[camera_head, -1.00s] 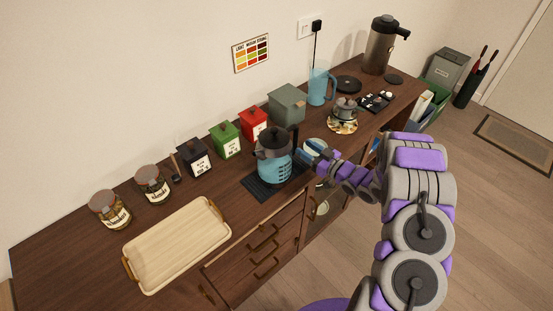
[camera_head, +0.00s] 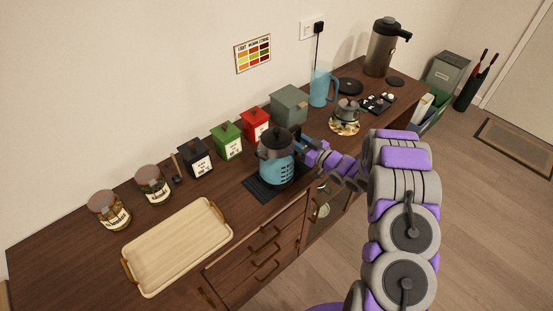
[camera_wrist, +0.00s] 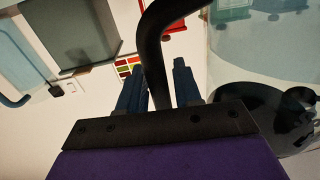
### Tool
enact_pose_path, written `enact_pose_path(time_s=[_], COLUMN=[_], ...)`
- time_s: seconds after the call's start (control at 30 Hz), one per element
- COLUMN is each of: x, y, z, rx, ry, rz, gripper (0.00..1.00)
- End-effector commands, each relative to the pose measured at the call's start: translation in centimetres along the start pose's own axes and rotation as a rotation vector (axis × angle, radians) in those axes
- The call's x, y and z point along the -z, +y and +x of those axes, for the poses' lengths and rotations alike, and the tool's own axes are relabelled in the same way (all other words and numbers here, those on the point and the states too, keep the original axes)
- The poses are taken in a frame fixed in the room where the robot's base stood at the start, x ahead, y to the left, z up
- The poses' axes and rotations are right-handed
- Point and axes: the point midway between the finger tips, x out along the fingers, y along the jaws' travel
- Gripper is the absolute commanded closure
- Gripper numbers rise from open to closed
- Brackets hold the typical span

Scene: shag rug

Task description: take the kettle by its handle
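The kettle (camera_head: 275,172) has a clear blue lower body, a dark top and a black handle, and stands upright on a black mat (camera_head: 262,193). My gripper (camera_head: 305,146) is at the kettle's right, on its handle side. In the wrist view the black curved handle (camera_wrist: 152,45) rises between the two dark blue fingers of my gripper (camera_wrist: 160,88). The fingers look apart, one on each side of the handle, with a gap at the right finger. The kettle's clear body (camera_wrist: 262,45) fills the right of that view. My gripper partly hides the handle in the head view.
A green-grey box (camera_head: 289,106), a red tin (camera_head: 255,125) and a green tin (camera_head: 227,142) stand behind the kettle. A blue jug (camera_head: 321,88) and a small pot (camera_head: 347,111) stand to the right. A wooden tray (camera_head: 178,247) lies left.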

Motion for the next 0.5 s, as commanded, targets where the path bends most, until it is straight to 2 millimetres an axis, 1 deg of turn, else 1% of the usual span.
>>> enact_pose_path(time_s=[0.03,0.33,0.5], x=[-0.01,-0.01,-0.01], y=[0.02,0.01,0.02], z=[-0.02,-0.04,-0.05], rx=[0.000,0.000,-0.001], ry=[0.000,0.000,0.000], rz=[0.000,0.000,0.000], gripper=[0.72,1.00,1.00])
